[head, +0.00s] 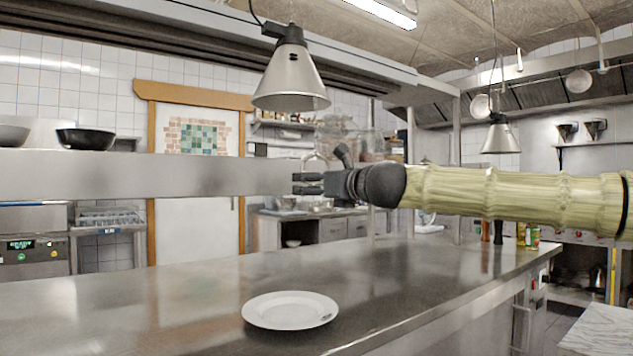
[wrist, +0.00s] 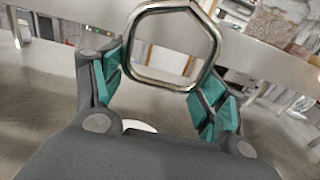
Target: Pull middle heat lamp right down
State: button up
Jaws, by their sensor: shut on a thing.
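A conical steel heat lamp (head: 290,80) hangs on a dark cord above the counter, upright. A second, smaller-looking lamp (head: 499,138) hangs farther right; I cannot tell from these views which one counts as the middle. My gripper (head: 306,184) is below and slightly right of the nearer lamp, in front of the steel shelf. In the wrist view my gripper (wrist: 163,95) has its green-padded fingers on either side of a rounded metal ring handle (wrist: 214,48), shut on it. The lamp's shade is outside the wrist view, so the ring's link to it is hidden.
A white plate (head: 290,310) lies on the steel counter (head: 130,310) below my gripper. A long steel shelf (head: 150,174) runs behind it at gripper height, with a black bowl (head: 86,139) on it. The counter around the plate is clear.

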jog(key=shift+w+f+b, duration=0.1)
jog(key=shift+f+b, duration=1.15)
jog(key=shift+f, duration=1.1)
jog(key=o, duration=1.2)
jog(key=shift+d, duration=0.1)
jog(key=v, duration=1.2)
